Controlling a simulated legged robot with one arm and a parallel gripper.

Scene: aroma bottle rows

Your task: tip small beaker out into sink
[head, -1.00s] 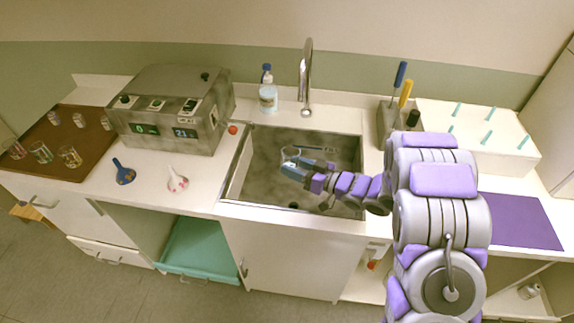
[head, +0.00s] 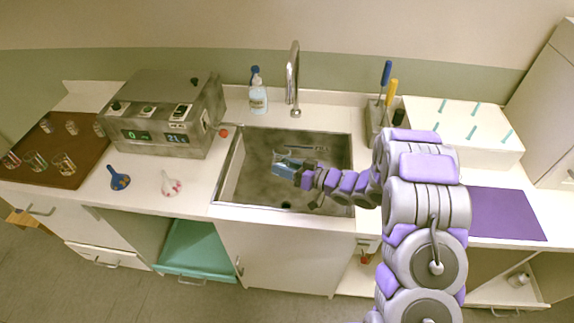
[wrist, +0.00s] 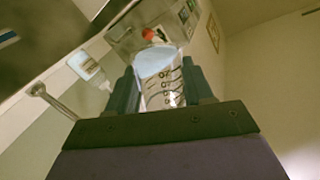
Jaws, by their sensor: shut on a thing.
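In the wrist view my gripper (wrist: 162,78) is shut on the small beaker (wrist: 165,85), a clear vessel with dark markings, held between the two blue fingers. A pale bluish oval shows at its far end in that view; I cannot tell whether this is liquid or the beaker's base. No stream of liquid is visible.
The faucet (head: 293,75) and a soap bottle (head: 258,97) stand behind the sink. A grey device (head: 165,112), a blue funnel (head: 118,178) and a brown tray (head: 78,166) with several glasses are to the left. A tool holder (head: 376,122) and white rack (head: 465,130) are to the right.

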